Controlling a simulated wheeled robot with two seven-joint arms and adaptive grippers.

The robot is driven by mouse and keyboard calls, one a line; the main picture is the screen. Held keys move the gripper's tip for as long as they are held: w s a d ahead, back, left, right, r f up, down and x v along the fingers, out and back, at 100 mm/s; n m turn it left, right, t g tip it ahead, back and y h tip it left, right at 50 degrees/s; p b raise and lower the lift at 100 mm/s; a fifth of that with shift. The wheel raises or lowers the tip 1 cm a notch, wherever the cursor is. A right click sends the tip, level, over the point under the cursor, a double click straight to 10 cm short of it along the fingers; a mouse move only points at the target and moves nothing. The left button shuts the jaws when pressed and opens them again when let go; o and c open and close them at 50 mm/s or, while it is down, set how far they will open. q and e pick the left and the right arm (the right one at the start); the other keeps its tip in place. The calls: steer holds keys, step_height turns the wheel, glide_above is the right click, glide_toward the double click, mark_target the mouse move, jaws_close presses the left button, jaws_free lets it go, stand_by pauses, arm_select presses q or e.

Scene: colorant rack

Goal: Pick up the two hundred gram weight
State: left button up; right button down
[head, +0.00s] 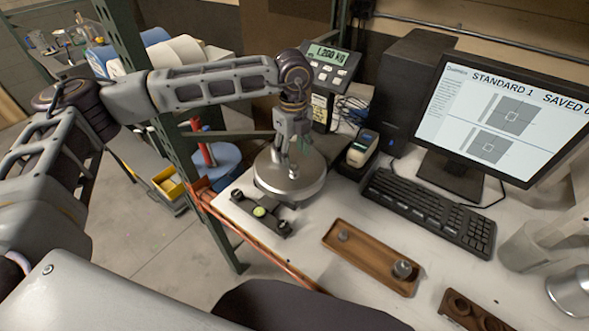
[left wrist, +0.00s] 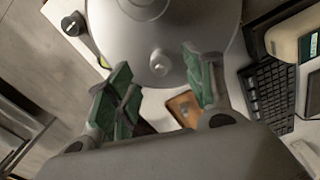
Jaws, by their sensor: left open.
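My left gripper (head: 293,160) hangs over the round metal scale pan (head: 268,182). In the left wrist view its green-padded fingers (left wrist: 158,88) are spread apart with nothing between them. A small silver knobbed weight (left wrist: 160,63) stands on the pan just beyond the fingertips. It also shows below the gripper in the head view (head: 293,172). A larger round metal piece (left wrist: 143,5) is cut off at the top of the wrist view. The scale display (head: 328,53) reads 1.200 kg. No mass marking is legible on the weights. My right gripper is out of view.
A wooden tray (head: 340,252) holds a small weight (head: 343,235) and a larger one (head: 402,268). A keyboard (head: 430,210), monitor (head: 500,112) and small label device (head: 360,150) stand right of the scale. A green rack post (head: 183,150) stands left, near my arm.

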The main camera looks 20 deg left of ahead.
mark_target(295, 163)
arm_select(q)
steer(key=shift+f, duration=0.15)
steer(key=shift+s+d+f+p, duration=0.1)
steer(key=shift+f+p, duration=0.2)
steer(key=shift+f, duration=0.15)
steer(key=shift+s+d+f+p, duration=0.1)
steer(key=shift+f+p, duration=0.15)
steer(key=shift+f, duration=0.15)
steer(key=shift+f+p, duration=0.35)
steer(key=shift+f, duration=1.3)
jaws_close()
